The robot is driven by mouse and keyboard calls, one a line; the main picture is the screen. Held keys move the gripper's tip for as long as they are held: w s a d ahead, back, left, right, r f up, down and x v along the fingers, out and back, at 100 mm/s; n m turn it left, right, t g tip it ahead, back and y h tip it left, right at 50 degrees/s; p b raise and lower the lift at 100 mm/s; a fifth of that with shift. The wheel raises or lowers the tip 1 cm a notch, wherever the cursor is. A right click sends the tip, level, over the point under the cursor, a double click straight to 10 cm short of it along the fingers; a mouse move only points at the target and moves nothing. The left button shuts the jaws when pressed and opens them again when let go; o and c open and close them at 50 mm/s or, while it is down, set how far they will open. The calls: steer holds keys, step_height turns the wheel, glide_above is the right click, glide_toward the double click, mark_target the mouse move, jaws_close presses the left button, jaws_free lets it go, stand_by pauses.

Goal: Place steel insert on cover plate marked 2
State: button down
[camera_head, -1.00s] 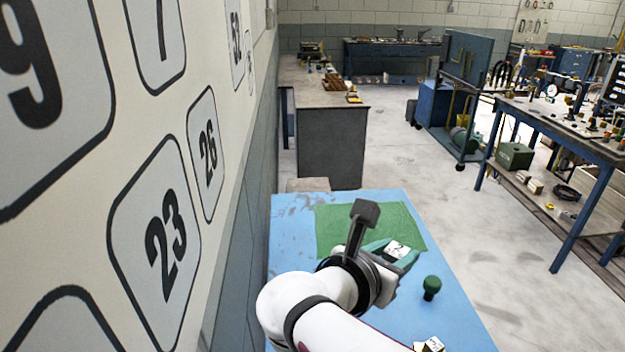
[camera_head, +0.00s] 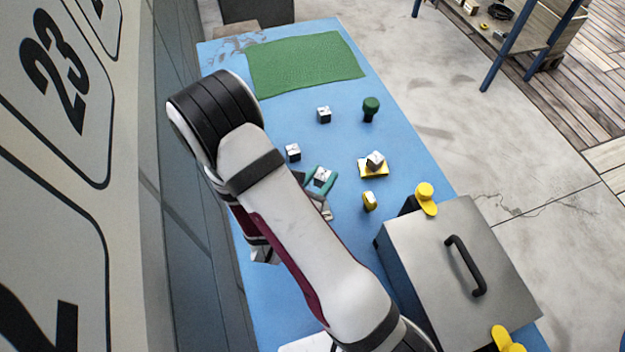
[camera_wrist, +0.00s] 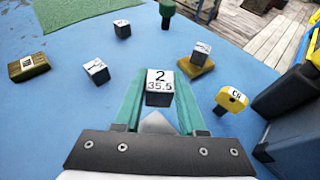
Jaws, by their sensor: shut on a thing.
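My gripper (camera_wrist: 158,88) is shut on a steel block (camera_wrist: 159,86) with a white top that reads "2" and "35.5"; its teal fingers flank the block. In the head view the gripper (camera_head: 322,184) is above the middle of the blue table. A brass plate (camera_wrist: 28,68) lies at the left of the wrist view with a pale label too small to read. Another yellow plate (camera_head: 372,174) has a steel block (camera_head: 375,159) resting tilted on it. Two more steel blocks (camera_head: 324,114) (camera_head: 293,152) stand on the table, their marks unreadable.
A green knob (camera_head: 371,108) and a yellow labelled piece (camera_head: 369,201) stand on the blue table. A green mat (camera_head: 305,65) covers the far end. A grey metal box (camera_head: 460,265) with a black handle and yellow knobs stands near right. A wall borders the left.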

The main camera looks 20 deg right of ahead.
step_height(320, 180, down, 5)
steer(key=shift+r, duration=0.1)
steer(key=shift+f, duration=0.2)
steer(key=shift+c, duration=2.4)
jaws_free()
